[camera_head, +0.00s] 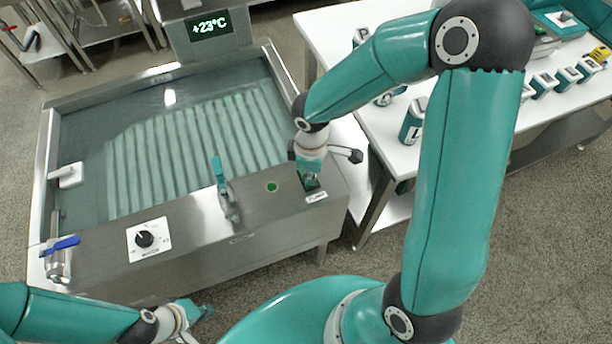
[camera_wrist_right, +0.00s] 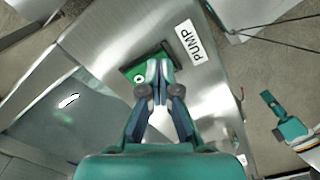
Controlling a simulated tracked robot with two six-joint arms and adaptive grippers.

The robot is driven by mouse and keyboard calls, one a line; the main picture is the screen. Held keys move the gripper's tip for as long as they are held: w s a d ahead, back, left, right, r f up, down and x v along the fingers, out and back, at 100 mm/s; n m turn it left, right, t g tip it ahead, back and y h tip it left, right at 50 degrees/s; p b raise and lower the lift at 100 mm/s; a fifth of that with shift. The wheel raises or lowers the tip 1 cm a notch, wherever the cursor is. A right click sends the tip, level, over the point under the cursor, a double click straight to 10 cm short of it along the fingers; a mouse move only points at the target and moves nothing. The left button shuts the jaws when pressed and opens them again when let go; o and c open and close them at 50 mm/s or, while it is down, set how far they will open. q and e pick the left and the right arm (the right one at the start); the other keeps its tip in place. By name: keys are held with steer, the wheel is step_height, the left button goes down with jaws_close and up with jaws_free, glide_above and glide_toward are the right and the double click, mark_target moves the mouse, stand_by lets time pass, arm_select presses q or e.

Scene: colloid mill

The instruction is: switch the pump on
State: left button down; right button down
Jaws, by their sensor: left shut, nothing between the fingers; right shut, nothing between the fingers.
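The pump switch (camera_head: 311,182) is a small dark-framed rocker on the front-right of the steel bath's panel, beside a white label (camera_head: 316,197). In the right wrist view the switch (camera_wrist_right: 139,78) shows a green face with a white ring mark, and its label (camera_wrist_right: 190,42) reads PUMP. My right gripper (camera_wrist_right: 157,76) is shut and empty, its fingertips over the switch and hiding part of it. I cannot tell whether they touch it. In the head view my right gripper (camera_head: 312,178) points down at the switch. My left gripper (camera_head: 205,312) is shut and empty, low in front of the bath.
A green round light (camera_head: 272,187) sits left of the switch. A teal-handled lever (camera_head: 222,180), a black dial (camera_head: 145,239) and a blue-handled tap (camera_head: 61,244) are farther left. The display (camera_head: 209,25) reads +23°C. A white table (camera_head: 340,30) with several containers stands at right.

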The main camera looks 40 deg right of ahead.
steer(key=shift+r, duration=0.1)
steer(key=shift+r+p, duration=2.9)
steer(key=shift+r, duration=0.55)
steer(key=shift+f, duration=0.1)
